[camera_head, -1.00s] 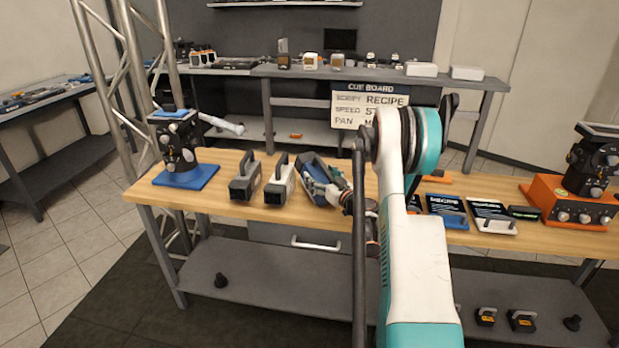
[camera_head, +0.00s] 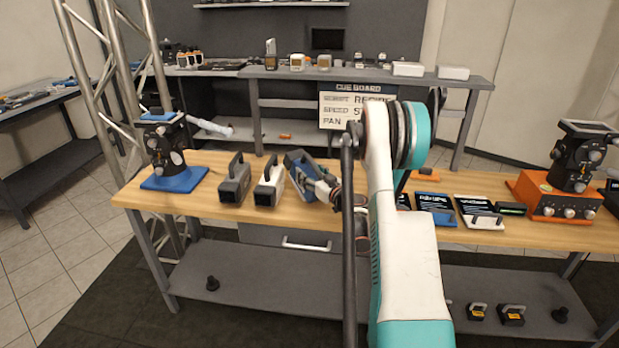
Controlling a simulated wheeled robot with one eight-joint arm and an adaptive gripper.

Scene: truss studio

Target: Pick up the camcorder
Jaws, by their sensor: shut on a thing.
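A blue and dark grey camcorder (camera_head: 297,168) with a top handle is at the middle of the wooden workbench (camera_head: 222,215). My gripper (camera_head: 318,185) reaches in from the right and is shut on this camcorder, covering part of its right side. The camcorder looks slightly tilted; whether its underside touches the bench is hard to tell. Two similar camcorders stand to its left: a white one (camera_head: 269,183) close beside it, and a dark grey one (camera_head: 235,180) farther left.
A device on a blue base (camera_head: 174,180) stands at the bench's left end, and one on an orange base (camera_head: 553,198) at the right. Flat cards (camera_head: 436,207) lie right of my arm. The cue board (camera_head: 357,105) hangs behind. A metal truss (camera_head: 95,80) rises at left.

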